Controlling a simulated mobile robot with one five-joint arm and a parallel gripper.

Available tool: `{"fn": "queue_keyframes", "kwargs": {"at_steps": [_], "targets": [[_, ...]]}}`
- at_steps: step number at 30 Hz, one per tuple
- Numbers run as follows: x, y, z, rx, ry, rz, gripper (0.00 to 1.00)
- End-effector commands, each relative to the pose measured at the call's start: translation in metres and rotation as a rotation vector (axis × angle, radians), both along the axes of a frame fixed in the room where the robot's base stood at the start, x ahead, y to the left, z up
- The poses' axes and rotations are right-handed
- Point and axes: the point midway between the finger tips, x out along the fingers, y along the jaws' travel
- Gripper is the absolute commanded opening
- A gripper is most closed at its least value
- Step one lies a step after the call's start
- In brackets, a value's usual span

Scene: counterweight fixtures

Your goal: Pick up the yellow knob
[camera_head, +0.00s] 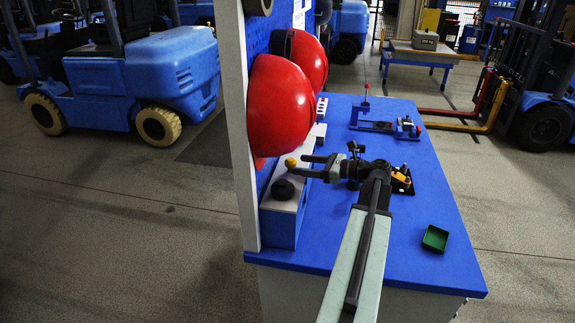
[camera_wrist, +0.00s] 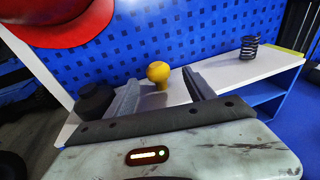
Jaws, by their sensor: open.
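The yellow knob (camera_head: 291,163) is a small ball on a short stem. It stands on the white top of a low blue shelf at the left side of the blue table. In the wrist view the yellow knob (camera_wrist: 159,73) shows beyond and between my two fingers. My gripper (camera_head: 307,166) is open, its fingers pointing left at the knob, with the tips close to it. In the wrist view my gripper (camera_wrist: 160,85) has nothing between its fingers that I can see it hold. Whether a finger touches the knob I cannot tell.
A black knob (camera_head: 282,189) sits on the shelf in front of the yellow one. Red helmets (camera_head: 280,105) hang above on the pegboard. A black spring (camera_wrist: 249,48) stands farther along the shelf. A green tray (camera_head: 435,239) lies on the blue table (camera_head: 420,200), with clear surface around it.

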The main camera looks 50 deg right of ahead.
Motion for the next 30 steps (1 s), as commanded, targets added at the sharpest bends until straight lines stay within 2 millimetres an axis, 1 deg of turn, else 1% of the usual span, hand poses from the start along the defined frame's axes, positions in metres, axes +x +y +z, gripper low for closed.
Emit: {"fn": "queue_keyframes", "kwargs": {"at_steps": [2, 5, 9, 12, 14, 19, 20, 21, 23, 24, 26, 30], "targets": [[0.001, 0.0, 0.0, 0.0, 0.0, -0.001, 0.63], [0.009, 0.004, 0.0, 0.0, 0.0, 0.0, 0.63], [0.03, 0.014, 0.001, -0.001, 0.0, 0.002, 0.63], [0.045, 0.019, -0.003, -0.001, 0.0, 0.001, 0.63], [0.049, 0.02, -0.003, -0.001, 0.0, 0.0, 0.63], [0.049, 0.02, -0.003, 0.0, 0.0, 0.0, 0.63], [0.049, 0.02, -0.003, 0.0, 0.0, 0.0, 0.54], [0.049, 0.021, -0.003, 0.0, 0.0, 0.0, 0.43], [0.049, 0.021, -0.003, 0.0, 0.0, 0.0, 0.27], [0.049, 0.021, -0.003, 0.0, 0.0, 0.0, 0.15], [0.049, 0.021, -0.003, 0.0, 0.0, 0.0, 0.0], [0.049, 0.021, -0.003, 0.0, 0.0, 0.001, 0.0]]}}
